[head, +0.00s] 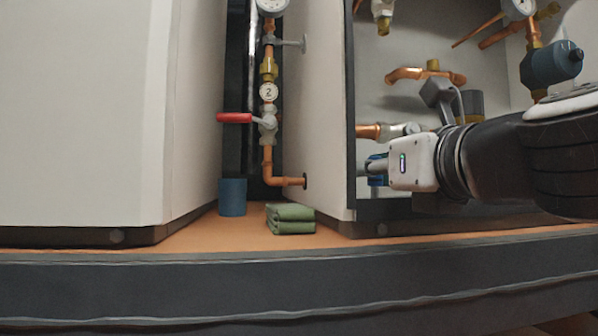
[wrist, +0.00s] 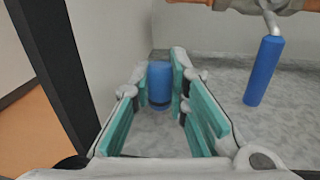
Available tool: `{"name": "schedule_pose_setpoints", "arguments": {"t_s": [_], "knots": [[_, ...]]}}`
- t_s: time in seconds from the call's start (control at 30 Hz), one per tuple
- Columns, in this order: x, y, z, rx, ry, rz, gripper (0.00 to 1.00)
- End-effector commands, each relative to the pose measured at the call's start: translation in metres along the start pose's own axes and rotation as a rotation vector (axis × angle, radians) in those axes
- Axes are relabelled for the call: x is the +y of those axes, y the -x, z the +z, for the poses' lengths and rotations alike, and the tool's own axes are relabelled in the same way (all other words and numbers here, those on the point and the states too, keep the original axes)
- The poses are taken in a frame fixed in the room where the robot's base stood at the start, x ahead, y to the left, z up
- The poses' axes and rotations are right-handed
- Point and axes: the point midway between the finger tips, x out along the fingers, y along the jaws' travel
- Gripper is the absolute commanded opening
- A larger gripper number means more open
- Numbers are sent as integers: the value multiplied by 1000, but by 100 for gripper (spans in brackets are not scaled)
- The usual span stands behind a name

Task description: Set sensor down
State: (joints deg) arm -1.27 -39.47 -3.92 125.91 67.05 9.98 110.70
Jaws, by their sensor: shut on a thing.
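The sensor appears as a small blue cylinder with a dark lower band (wrist: 160,84) in the wrist view. It stands roughly upright between the tips of my gripper's teal-padded fingers (wrist: 159,88), which are shut on it. A grey speckled floor shows around and below it; I cannot tell whether its bottom touches. In the head view my gripper (head: 376,168) reaches left inside the open right-hand cabinet, low down, below a copper pipe. Its fingers are mostly hidden there, and a bit of blue shows at them.
A blue lever (wrist: 263,72) hangs from a valve right of my fingers. The dark cabinet edge (wrist: 50,80) is at left. Copper pipe (head: 425,75) and a teal pump (head: 551,63) are above. Outside, a green folded cloth (head: 290,219) and blue cylinder (head: 232,197) stand on the ledge.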

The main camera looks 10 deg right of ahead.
Motion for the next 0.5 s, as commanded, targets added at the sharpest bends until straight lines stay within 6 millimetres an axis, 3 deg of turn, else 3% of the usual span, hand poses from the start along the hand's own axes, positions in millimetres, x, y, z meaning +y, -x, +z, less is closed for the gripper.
{"name": "schedule_pose_setpoints", "arguments": {"t_s": [0.03, 0.07, 0.13, 0.5], "knots": [[0, 0, -3, 0, 0, 0, 0], [0, 0, -2, 0, 0, 0, 22], [0, 0, -2, 0, 0, 0, 35], [0, 0, 1, 0, 0, 0, 35]]}}
